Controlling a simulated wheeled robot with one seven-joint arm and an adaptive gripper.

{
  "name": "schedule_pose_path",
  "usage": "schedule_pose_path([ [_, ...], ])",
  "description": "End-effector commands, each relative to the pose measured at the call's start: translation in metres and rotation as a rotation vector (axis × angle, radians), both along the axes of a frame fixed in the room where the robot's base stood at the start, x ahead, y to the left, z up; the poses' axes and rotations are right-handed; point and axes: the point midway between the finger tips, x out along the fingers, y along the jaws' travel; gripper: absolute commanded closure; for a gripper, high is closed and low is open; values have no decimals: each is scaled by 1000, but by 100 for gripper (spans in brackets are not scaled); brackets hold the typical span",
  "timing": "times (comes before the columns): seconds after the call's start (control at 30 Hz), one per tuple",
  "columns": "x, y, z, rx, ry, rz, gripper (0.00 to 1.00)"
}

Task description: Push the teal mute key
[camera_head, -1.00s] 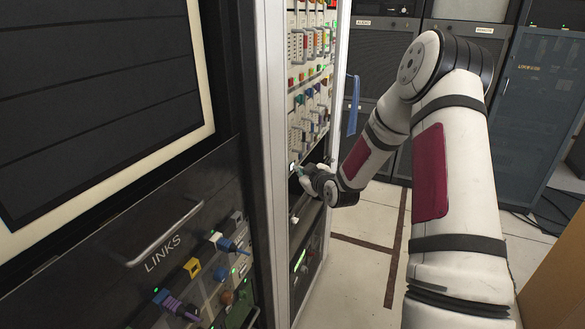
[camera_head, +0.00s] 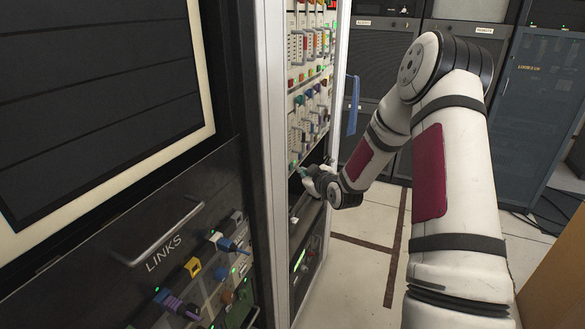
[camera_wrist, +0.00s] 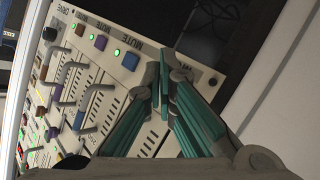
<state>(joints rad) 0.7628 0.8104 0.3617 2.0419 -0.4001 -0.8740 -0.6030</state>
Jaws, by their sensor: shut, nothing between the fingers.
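My gripper (camera_head: 306,172) is at the rack's lower front edge, below the rows of coloured keys. In the wrist view my gripper (camera_wrist: 163,75) has its fingers together and empty, tips over the panel edge beside a partly covered MUTE label. Brown (camera_wrist: 79,30), purple (camera_wrist: 101,42) and blue (camera_wrist: 130,60) mute keys stand in a row, with lit green lamps beside them. The teal mute key cannot be picked out there; the fingers, which have teal parts, cover the end of the row. Whether the tips touch anything cannot be told.
The key panel (camera_wrist: 105,75) carries several grey handles and coloured keys. A dark opening lies beyond its edge. A blue strap (camera_head: 352,105) hangs at the rack's right side. The LINKS panel (camera_head: 165,240) with cables is at front left. Floor (camera_head: 365,220) right of the rack is clear.

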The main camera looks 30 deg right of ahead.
Motion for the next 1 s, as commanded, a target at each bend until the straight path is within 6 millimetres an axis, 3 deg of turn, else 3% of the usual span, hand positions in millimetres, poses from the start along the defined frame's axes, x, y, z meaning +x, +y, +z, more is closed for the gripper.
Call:
schedule_pose_path([
  [0.6,-43,-33,1,1,0,-2,100],
  [1.0,-47,-36,0,0,0,-1,100],
])
